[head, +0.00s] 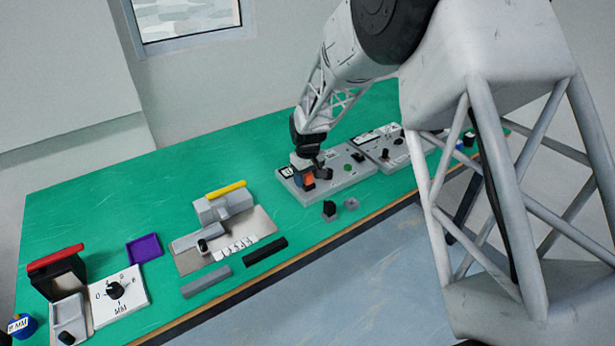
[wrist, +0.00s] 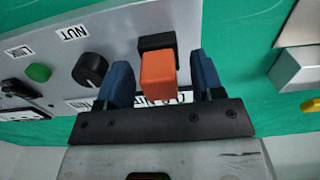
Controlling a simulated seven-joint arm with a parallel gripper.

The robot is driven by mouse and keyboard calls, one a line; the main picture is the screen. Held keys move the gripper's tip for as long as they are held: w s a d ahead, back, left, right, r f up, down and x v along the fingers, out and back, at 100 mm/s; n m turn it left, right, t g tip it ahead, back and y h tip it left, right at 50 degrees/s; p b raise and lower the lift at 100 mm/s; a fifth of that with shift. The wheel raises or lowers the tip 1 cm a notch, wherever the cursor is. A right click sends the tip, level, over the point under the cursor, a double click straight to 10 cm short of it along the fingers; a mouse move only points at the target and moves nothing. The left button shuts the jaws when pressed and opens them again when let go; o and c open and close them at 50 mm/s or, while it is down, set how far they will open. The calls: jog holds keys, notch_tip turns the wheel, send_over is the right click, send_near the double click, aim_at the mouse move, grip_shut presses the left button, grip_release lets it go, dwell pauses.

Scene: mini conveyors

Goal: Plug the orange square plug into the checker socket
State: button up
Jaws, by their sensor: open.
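The orange square plug (wrist: 158,76) stands between the two blue fingers of my gripper (wrist: 160,62), with a gap on each side. My gripper is open and not touching it. A black square piece (wrist: 155,43) sits right at the plug's far end, on the grey panel; I cannot tell whether the plug is seated in it. In the head view the plug (head: 308,182) shows low at my gripper (head: 308,166), over the left end of the panel. The label beside the plug is partly hidden by it and a finger, so I cannot tell which socket is the checker.
The grey panel (head: 342,186) also carries a black knob (wrist: 90,70) and a green button (wrist: 39,73). Two small blocks, black (head: 329,209) and grey (head: 351,204), stand in front. A yellow-handled device (head: 222,207) is to the left. Green table is clear behind.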

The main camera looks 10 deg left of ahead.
jog(key=shift+r, duration=3.9)
jog(key=shift+s+d+r, duration=0.1)
jog(key=shift+d+r, duration=0.1)
jog(key=shift+r, duration=0.05)
jog(key=s+d+r+m+t, duration=0.1)
jog(key=s+d+r+m, duration=0.1)
jog(key=s+d+r, duration=0.8)
jog(key=s+d+r+m, duration=0.2)
jog(key=s+d+r, duration=0.5)
jog(key=d, duration=0.4)
jog(key=s+d+m, duration=0.1)
jog(key=s+d, duration=0.3)
jog(key=s, duration=0.4)
jog(key=s+d+m+t, duration=0.1)
jog(key=s+d, duration=0.3)
jog(key=s, duration=0.5)
jog(key=s+d+m, duration=0.3)
jog(key=s+d, duration=0.2)
jog(key=s, duration=0.4)
jog(key=shift+s+r+t, duration=0.15)
jog(key=shift+r+t, duration=0.15)
jog(key=shift+r, duration=0.05)
